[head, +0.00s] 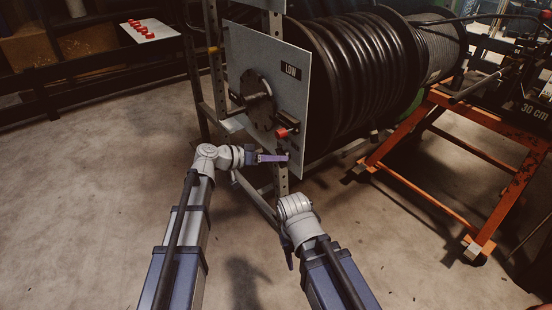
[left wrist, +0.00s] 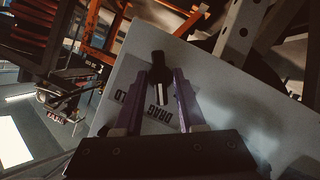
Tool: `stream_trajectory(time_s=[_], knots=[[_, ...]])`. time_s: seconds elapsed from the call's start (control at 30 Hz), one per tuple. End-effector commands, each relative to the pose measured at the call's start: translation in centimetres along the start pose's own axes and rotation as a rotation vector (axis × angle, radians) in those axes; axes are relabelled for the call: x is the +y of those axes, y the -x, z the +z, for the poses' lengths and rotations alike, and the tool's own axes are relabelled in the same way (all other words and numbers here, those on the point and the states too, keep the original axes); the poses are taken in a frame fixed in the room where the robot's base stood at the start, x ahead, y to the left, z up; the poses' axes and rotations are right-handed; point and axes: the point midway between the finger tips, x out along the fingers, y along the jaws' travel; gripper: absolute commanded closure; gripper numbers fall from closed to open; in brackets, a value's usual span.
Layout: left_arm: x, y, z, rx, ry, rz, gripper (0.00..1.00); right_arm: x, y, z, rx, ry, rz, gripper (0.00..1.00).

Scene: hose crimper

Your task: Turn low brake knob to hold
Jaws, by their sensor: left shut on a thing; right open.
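The low brake knob (left wrist: 160,68) is black, on a pale panel, and shows in the left wrist view between my purple fingers. My left gripper (left wrist: 160,82) is shut on it. In the head view my left gripper (head: 284,157) is at the lower edge of the panel (head: 290,100) marked LOW, and the knob is hidden there. A plate behind the fingers reads DRAG (left wrist: 175,114), with a partly covered word ending in LD beside it. My right gripper (head: 290,262) is open and empty, low and away from the panel.
A black hose reel (head: 350,70) stands behind the panel. A round hub plate with a red-tipped handle (head: 282,132) sits above my left gripper. An orange cart (head: 455,160) is at right. The floor in front is clear.

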Motion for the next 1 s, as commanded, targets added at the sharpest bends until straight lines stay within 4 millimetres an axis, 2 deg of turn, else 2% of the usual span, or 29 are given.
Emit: stream_trajectory(time_s=[0.37,0.7,1.0], knots=[[0.2,0.1,0.1,0.000,-0.114,-0.047,1.00,0.1,0.6,0.0,0.000,0.000,0.000,0.50],[0.5,0.1,0.3,-0.001,-0.398,-0.164,1.00,0.1,1.1,0.1,-0.001,0.000,0.000,0.50],[0.5,0.0,0.5,-0.002,-0.653,-0.269,1.00,0.1,0.9,0.1,-0.001,0.000,0.000,0.50]])
